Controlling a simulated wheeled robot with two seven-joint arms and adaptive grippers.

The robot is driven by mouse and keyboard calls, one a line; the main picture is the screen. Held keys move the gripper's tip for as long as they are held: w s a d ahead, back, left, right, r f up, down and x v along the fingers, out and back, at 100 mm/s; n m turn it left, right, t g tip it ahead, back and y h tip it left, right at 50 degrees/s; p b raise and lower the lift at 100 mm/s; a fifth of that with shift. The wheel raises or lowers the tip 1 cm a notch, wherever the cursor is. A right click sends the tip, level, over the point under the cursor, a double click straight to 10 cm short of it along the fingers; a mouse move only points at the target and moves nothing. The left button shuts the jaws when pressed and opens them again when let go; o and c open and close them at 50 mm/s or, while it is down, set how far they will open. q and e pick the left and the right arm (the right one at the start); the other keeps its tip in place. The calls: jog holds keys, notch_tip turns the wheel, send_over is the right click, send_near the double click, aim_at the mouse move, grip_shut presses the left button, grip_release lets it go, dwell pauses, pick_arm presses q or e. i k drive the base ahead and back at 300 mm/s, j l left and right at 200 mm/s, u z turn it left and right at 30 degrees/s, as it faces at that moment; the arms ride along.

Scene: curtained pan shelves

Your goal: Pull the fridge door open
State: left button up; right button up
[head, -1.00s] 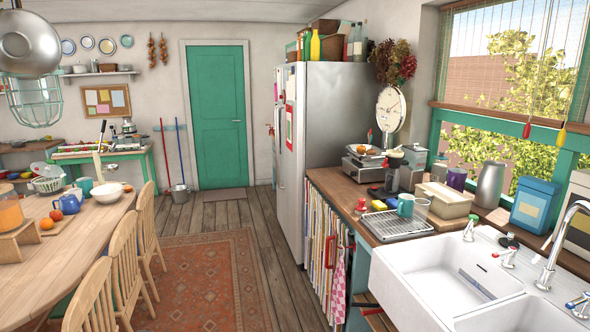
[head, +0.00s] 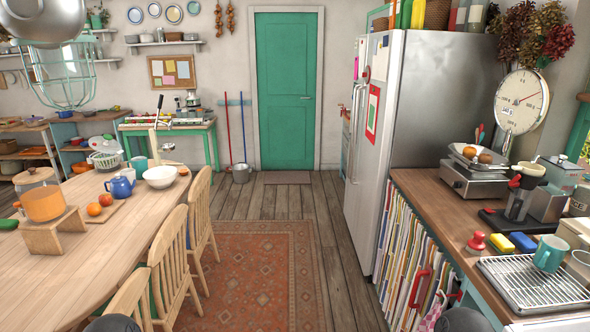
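The fridge (head: 445,95) is tall and grey-silver and stands right of centre in the head view. Its pale front (head: 372,150) faces left toward the aisle and shows at a steep angle, with papers and a red-framed sheet (head: 373,111) on it. The door looks closed. A handle (head: 359,123) seems to run along the front, but it is small at this angle. Neither of my grippers shows. Only dark rounded parts, probably of my own arms, show at the bottom edge.
A wooden floor aisle (head: 334,240) with a patterned rug (head: 255,270) leads toward the fridge. A long table (head: 60,260) with chairs (head: 170,265) bounds the left. A wooden counter (head: 440,205) bounds the right. A green door (head: 286,90) is at the back.

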aim_at(385, 50)
jog(key=i, duration=1.95)
